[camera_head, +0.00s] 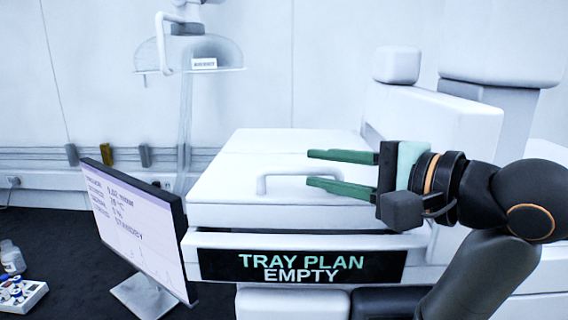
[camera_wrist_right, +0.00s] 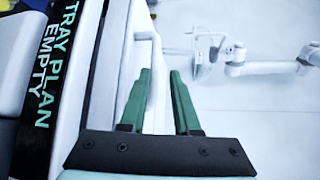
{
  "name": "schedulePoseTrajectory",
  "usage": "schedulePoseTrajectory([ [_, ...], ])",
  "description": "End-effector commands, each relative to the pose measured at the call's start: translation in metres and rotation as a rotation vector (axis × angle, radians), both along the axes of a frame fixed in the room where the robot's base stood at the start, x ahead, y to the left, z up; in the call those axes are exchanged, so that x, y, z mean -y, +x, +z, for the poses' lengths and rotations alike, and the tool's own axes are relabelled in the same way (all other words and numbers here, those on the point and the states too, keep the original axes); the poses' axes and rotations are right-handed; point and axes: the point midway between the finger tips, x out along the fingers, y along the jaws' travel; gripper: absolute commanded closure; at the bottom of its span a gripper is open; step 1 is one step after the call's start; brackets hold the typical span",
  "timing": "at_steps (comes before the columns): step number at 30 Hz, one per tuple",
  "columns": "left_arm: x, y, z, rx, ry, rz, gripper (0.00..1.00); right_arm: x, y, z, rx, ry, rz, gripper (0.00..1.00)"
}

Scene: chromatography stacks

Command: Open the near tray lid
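The near tray lid (camera_head: 230,180) is a white panel lying closed on the white stack unit, with a white bar handle (camera_head: 285,170) near its front edge. My right gripper (camera_head: 309,168) reaches in from the right with its two green fingers apart, one above the other, at the right part of the handle. In the right wrist view, the handle (camera_wrist_right: 156,60) shows in line with the gap between the open fingers (camera_wrist_right: 160,72). Whether the fingers touch the handle cannot be told. My left gripper is not in view.
A sign (camera_head: 300,266) reading "TRAY PLAN EMPTY" is on the front below the lid. A monitor (camera_head: 140,225) stands at the left of the unit. A small white tray (camera_head: 30,300) with vials and a bottle (camera_head: 11,257) are at far left. A taller white housing (camera_head: 440,115) rises behind my right gripper.

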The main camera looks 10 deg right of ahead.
Motion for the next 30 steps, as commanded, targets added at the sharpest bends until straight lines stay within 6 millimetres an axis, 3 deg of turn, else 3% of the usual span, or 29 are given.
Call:
schedulePoseTrajectory([
  [3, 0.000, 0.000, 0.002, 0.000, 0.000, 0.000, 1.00, -0.014, 0.025, -0.006, -0.011, -0.001, 0.001, 0.70],
  [10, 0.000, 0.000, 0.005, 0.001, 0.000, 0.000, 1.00, -0.031, 0.055, -0.010, -0.006, 0.000, 0.000, 0.70],
  [24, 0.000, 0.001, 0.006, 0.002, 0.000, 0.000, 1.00, -0.037, 0.066, -0.012, -0.002, 0.001, 0.000, 0.70],
  [30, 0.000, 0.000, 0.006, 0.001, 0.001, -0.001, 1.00, -0.037, 0.065, -0.012, 0.000, 0.001, 0.000, 0.92],
])
